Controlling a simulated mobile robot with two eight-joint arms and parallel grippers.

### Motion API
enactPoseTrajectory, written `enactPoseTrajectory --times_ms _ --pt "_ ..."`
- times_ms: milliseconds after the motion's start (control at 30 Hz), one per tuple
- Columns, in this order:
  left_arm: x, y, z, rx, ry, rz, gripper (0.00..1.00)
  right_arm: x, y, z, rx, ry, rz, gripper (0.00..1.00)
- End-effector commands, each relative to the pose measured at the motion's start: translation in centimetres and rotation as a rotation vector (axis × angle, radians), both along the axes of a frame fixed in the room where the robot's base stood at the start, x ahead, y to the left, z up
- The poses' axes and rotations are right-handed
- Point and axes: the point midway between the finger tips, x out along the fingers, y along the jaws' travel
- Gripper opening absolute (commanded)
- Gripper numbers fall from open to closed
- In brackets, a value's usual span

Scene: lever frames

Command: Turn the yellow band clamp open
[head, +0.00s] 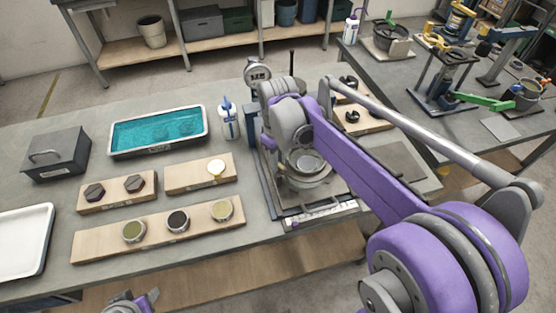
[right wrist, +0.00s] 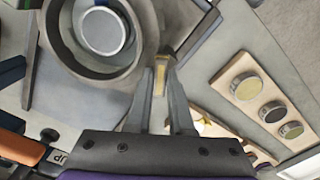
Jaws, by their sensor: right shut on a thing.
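My right gripper (right wrist: 163,72) is shut on a small yellowish piece (right wrist: 160,82), which I take to be part of the yellow band clamp. Only a narrow strip of it shows between the fingers. It lies beside the rim of a round grey pot (right wrist: 105,72) with a pale disc inside. In the head view my purple right arm reaches over the press-like frame (head: 317,211) on the bench and hides the clamp and fingertips.
Left of the frame are wooden boards (head: 95,245) with round pots, a teal tray (head: 203,119), a white bottle (head: 229,128) and a grey box (head: 58,154). A dial gauge (head: 257,72) stands behind the frame. A second bench (head: 500,128) with other lever frames is at right.

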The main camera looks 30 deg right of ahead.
Motion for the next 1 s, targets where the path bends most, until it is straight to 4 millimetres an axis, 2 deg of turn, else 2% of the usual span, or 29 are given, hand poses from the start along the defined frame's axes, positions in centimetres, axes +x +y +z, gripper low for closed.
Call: enactPoseTrajectory --times_ms 500,1000 --pt "-0.05 0.0 -0.16 0.0 0.001 0.0 0.5 -0.02 0.15 0.04 -0.001 0.0 -0.417 0.0" --pt "-0.06 0.0 -0.2 0.0 0.001 0.0 0.5 0.0 0.21 0.05 0.0 0.0 -0.555 0.0"
